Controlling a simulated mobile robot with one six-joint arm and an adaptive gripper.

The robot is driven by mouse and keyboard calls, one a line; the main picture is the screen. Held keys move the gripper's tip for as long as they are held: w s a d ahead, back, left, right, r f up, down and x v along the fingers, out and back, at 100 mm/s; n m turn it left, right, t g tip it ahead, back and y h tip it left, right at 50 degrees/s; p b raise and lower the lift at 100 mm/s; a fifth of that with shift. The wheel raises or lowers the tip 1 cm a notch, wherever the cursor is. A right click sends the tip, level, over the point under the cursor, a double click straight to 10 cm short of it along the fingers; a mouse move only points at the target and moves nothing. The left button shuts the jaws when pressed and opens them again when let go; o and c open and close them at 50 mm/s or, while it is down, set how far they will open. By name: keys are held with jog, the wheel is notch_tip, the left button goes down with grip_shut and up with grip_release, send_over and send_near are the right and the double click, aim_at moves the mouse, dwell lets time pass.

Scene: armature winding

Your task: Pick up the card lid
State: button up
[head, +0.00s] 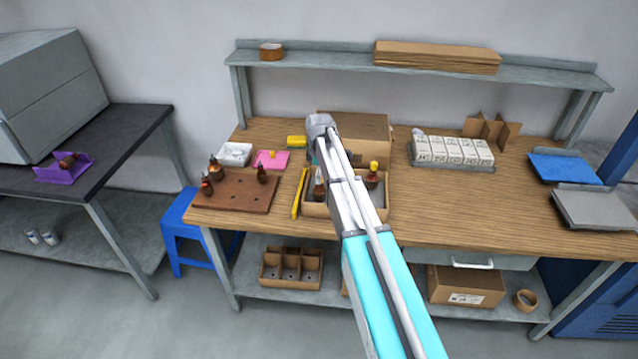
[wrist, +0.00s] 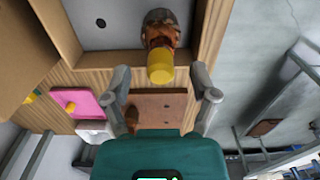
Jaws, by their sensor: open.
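A brown cardboard piece that looks like the card lid (head: 362,127) lies on the bench behind an open cardboard box (head: 377,212). A cardboard panel (wrist: 22,50) also fills the left of the wrist view; I cannot tell for certain that it is the lid. The box holds armatures; one with a yellow end (head: 372,176) stands at its right. My gripper (wrist: 162,78) is open and empty above the box area. An armature with a yellow end (wrist: 160,62) shows between and beyond its fingertips. In the head view my arm hides the gripper's fingers and part of the box.
A brown board (head: 232,194) with several armatures, a pink pad (head: 271,160) and a white tray (head: 235,154) are left of the box. A yellow strip (head: 299,193) lies beside it. Rows of white cartons (head: 452,150) stand right. Bench room is clear at the right front.

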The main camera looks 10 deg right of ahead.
jog(key=shift+f, duration=0.35)
dwell(0.4)
jog(key=c, duration=0.9)
jog(key=shift+r, duration=0.25)
notch_tip(320, 180, up, 2)
jog(key=shift+r+p, duration=0.1)
jog(key=shift+p, duration=1.15)
jog(key=shift+s+r+p, duration=1.7)
jog(key=shift+s, duration=0.65)
jog(key=shift+s+r+p, duration=1.75)
jog(key=shift+s, duration=0.55)
jog(key=shift+s+r+p, duration=1.7)
jog(key=shift+s, duration=0.65)
